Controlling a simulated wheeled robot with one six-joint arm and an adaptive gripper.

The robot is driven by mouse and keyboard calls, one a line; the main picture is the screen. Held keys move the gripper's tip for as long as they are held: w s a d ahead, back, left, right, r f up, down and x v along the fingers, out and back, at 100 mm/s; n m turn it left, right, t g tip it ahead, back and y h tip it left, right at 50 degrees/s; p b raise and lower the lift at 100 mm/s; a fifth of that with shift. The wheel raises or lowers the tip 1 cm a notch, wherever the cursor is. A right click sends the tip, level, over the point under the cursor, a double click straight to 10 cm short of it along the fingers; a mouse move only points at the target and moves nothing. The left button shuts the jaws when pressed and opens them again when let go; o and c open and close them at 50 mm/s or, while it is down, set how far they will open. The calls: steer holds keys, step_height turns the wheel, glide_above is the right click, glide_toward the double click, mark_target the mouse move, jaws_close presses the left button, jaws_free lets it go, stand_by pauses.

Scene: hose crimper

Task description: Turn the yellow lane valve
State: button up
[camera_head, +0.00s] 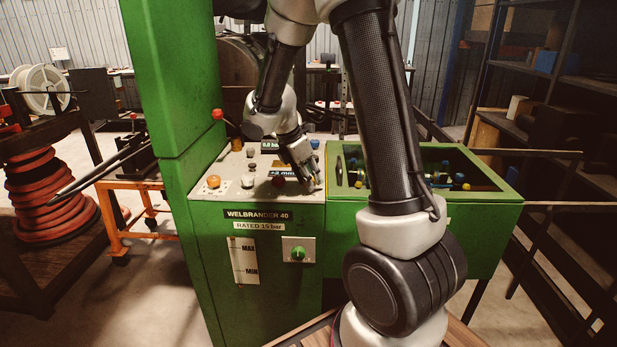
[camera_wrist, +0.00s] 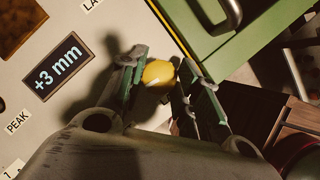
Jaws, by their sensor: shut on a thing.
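The yellow knob of the lane valve (camera_wrist: 158,73) sits on the pale control panel, seen in the wrist view between the fingertips. My gripper (camera_wrist: 160,66) is shut on it, one finger on each side. In the head view my gripper (camera_head: 311,182) reaches down to the right front part of the panel (camera_head: 235,191), and it hides the yellow knob there. The knob's base and pointing direction are not clear.
A "+3 mm" display (camera_wrist: 58,67) lies left of the knob. A green-rimmed tray (camera_head: 480,182) with small coloured parts adjoins the panel on the right. A red-knobbed lever (camera_head: 218,115) stands at the panel's left. Other knobs, including an orange one (camera_head: 214,181), sit on the panel.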

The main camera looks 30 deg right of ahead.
steer(key=m+g, duration=0.1)
steer(key=m, duration=0.3)
steer(key=shift+w+g, duration=0.2)
steer(key=shift+g, duration=0.2)
steer(key=m+g+y, duration=0.1)
steer(key=m, duration=0.3)
steer(key=shift+d, duration=0.1)
steer(key=m+g+y, duration=0.1)
steer(key=m, duration=0.3)
steer(key=shift+w+m, duration=0.1)
steer(key=shift+m, duration=0.2)
steer(key=shift+d+m+g+y, duration=0.1)
steer(key=shift+m+g+y, duration=0.5)
steer(key=shift+m, duration=1.2)
steer(key=o, duration=1)
steer(key=shift+r, duration=0.1)
steer(key=d+v, duration=0.1)
steer(key=v, duration=1)
steer(key=shift+a+r, duration=0.35)
steer(key=shift+r, duration=0.1)
